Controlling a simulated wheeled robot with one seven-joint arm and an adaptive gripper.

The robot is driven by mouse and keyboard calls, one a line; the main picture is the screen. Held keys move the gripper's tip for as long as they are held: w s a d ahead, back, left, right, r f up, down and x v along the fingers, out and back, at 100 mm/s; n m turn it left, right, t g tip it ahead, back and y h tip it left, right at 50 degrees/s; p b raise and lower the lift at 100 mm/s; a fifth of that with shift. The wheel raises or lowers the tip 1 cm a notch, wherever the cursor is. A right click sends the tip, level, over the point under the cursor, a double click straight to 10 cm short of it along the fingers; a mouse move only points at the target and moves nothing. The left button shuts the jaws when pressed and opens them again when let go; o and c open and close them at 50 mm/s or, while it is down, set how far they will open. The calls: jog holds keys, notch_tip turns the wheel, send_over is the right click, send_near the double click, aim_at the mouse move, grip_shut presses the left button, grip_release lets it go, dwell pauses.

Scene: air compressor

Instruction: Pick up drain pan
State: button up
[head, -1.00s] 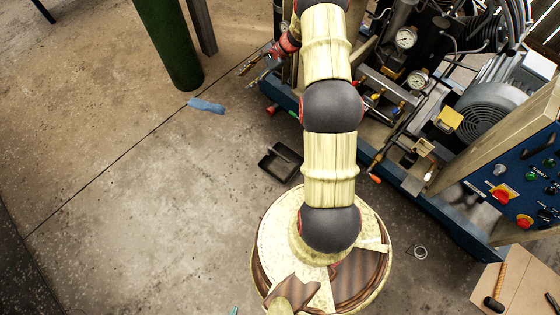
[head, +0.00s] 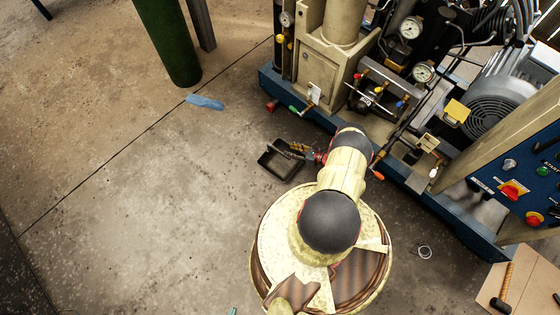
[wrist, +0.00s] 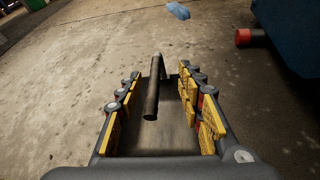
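The drain pan (head: 266,170) is a small black rectangular tray with a raised rim, lying on the concrete floor in front of the compressor. My gripper (head: 294,151) is over its upper right part in the head view and hides some of it. In the wrist view my gripper (wrist: 160,82) is open, with yellow-padded fingers to either side. A dark bar (wrist: 153,92), apparently the pan's handle, runs between the fingers with gaps on both sides. The rest of the pan is hard to make out there.
The compressor's blue base (head: 322,120) stands just behind the pan, with a red-tipped fitting (head: 271,105) sticking out. A blue cloth (head: 205,102) lies on the floor at upper left, near a green cylinder (head: 170,45). The floor left of the pan is clear.

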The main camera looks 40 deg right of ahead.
aim_at(281, 152)
jog(key=shift+m+h, duration=0.4)
jog(key=shift+m, duration=0.3)
jog(key=w+a+f+b, duration=0.1)
jog(key=f, duration=0.1)
jog(key=w+a+f, duration=0.1)
jog(key=w+f, duration=0.1)
jog(key=w+a+f+b, duration=0.1)
jog(key=shift+w+a+f+b, duration=0.2)
jog(key=shift+w+f+b, duration=0.1)
jog(key=shift+w+f, duration=0.1)
jog(key=c, duration=0.3)
grip_shut()
